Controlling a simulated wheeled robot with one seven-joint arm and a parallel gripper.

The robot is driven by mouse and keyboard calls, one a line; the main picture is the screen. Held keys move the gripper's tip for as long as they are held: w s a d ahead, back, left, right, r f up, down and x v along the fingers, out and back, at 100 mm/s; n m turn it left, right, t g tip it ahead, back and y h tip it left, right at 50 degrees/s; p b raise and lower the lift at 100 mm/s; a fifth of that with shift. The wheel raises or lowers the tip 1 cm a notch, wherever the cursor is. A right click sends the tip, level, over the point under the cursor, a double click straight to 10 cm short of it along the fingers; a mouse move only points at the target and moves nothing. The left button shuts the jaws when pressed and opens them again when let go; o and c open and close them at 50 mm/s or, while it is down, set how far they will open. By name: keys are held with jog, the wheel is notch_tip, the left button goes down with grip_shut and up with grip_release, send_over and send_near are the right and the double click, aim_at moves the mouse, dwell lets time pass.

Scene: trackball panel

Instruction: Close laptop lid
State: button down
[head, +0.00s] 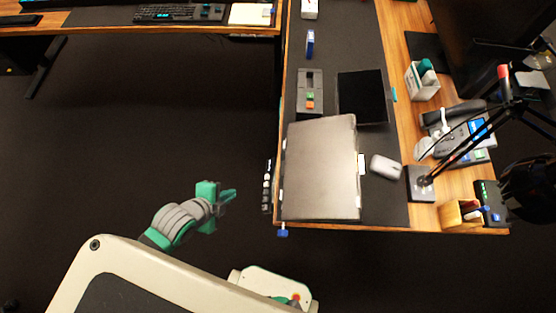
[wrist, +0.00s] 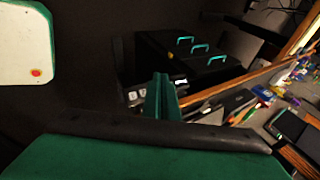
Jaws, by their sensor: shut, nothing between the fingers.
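The laptop (head: 320,170) shows in the head view as a plain silver-grey panel on the dark desk mat, near the desk's near left corner. In the wrist view the green fingers (wrist: 163,96) are together, and the laptop cannot be made out there.
A white mouse (head: 385,167) lies right of the laptop, and a black tablet-like panel (head: 363,97) lies behind it. A lamp base (head: 420,184) stands at the right. A black drawer unit (wrist: 195,60) with teal handles shows in the wrist view.

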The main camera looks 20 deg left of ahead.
jog(key=w+r+m+g, duration=0.1)
jog(key=w+r+m, duration=0.3)
jog(key=w, duration=0.1)
jog(key=m+g+h, duration=0.2)
jog(key=m+g, duration=0.3)
jog(key=m, duration=0.8)
send_near(283, 168)
jog(key=x, duration=0.5)
jog(key=shift+a, duration=0.1)
jog(key=shift+f, duration=0.1)
